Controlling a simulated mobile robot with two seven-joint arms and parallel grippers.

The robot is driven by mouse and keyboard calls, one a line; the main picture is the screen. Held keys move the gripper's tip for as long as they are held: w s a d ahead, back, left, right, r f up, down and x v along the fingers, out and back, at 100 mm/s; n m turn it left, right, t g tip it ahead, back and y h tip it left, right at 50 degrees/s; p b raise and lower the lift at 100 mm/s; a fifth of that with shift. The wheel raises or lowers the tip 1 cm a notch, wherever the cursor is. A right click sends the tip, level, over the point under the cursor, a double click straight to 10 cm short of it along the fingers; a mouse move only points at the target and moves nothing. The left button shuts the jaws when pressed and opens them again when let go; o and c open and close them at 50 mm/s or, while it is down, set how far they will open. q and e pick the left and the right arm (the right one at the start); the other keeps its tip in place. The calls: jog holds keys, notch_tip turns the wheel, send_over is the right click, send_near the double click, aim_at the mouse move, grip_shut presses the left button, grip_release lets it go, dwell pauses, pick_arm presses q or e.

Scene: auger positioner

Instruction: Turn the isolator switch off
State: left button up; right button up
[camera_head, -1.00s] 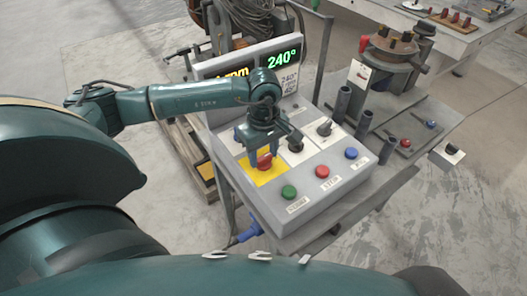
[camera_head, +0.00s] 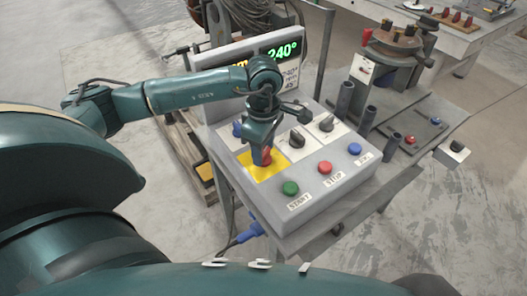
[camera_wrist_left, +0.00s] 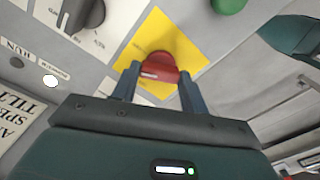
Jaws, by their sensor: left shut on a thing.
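The isolator switch (camera_head: 267,156) is a red rotary knob on a yellow square plate (camera_head: 258,171) at the front left of the grey control panel. My left gripper (camera_head: 263,154) is over it, its fingers pointing down. In the left wrist view the red knob (camera_wrist_left: 159,66) sits between the two fingers of the left gripper (camera_wrist_left: 158,78), which is shut on it. In the head view the gripper hides part of the knob. My right gripper is not in view.
Green (camera_head: 290,188), red (camera_head: 325,167) and blue (camera_head: 355,149) buttons line the panel's front edge. Two black selector knobs (camera_head: 297,139) (camera_head: 327,124) are close to the gripper's right. Behind stands a display (camera_head: 283,51) reading 240°. Dark upright tubes (camera_head: 365,121) stand right of the panel.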

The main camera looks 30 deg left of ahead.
aim_at(264, 152)
pick_arm(q)
jog(key=n+b, duration=0.1)
jog(key=n, duration=0.1)
jog(key=shift+f+n, duration=0.1)
jog(key=shift+n, duration=0.3)
jog(key=n+b, duration=0.1)
jog(key=n, duration=0.1)
jog(key=shift+n+b, duration=0.35)
jog(key=shift+n, duration=0.05)
jog(key=n+b, duration=0.1)
jog(key=n, duration=0.1)
jog(key=shift+n, duration=0.3)
jog(key=shift+n+b, duration=0.5)
jog(key=shift+n, duration=1.6)
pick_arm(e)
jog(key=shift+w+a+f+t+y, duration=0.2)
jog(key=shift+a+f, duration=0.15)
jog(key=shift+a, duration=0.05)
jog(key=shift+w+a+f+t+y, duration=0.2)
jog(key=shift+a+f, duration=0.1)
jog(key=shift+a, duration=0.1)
pick_arm(q)
jog(key=o, duration=1)
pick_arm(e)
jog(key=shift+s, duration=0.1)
pick_arm(q)
notch_tip(264, 152, up, 14)
jog(key=shift+f, duration=0.25)
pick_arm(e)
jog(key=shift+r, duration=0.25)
